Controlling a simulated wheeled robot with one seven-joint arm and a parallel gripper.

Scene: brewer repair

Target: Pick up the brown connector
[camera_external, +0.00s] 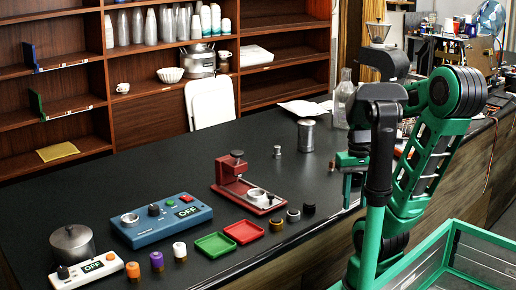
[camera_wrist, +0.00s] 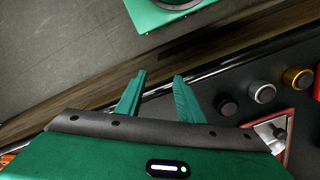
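A gold-brown round piece (camera_external: 276,224) stands at the table's front edge beside the red tray, and it shows at the right of the wrist view (camera_wrist: 297,78). I cannot tell for sure which is the brown connector. My gripper (camera_wrist: 160,76) is open and empty, its two green fingers apart over the table's front edge. In the external view my gripper (camera_external: 347,184) is right of the row of round pieces, partly hidden by my arm.
A silver piece (camera_external: 293,215) and a black piece (camera_external: 308,208) stand in line with the gold-brown one. Red (camera_external: 244,232) and green (camera_external: 215,244) trays lie to the left. A red press (camera_external: 248,190) stands behind.

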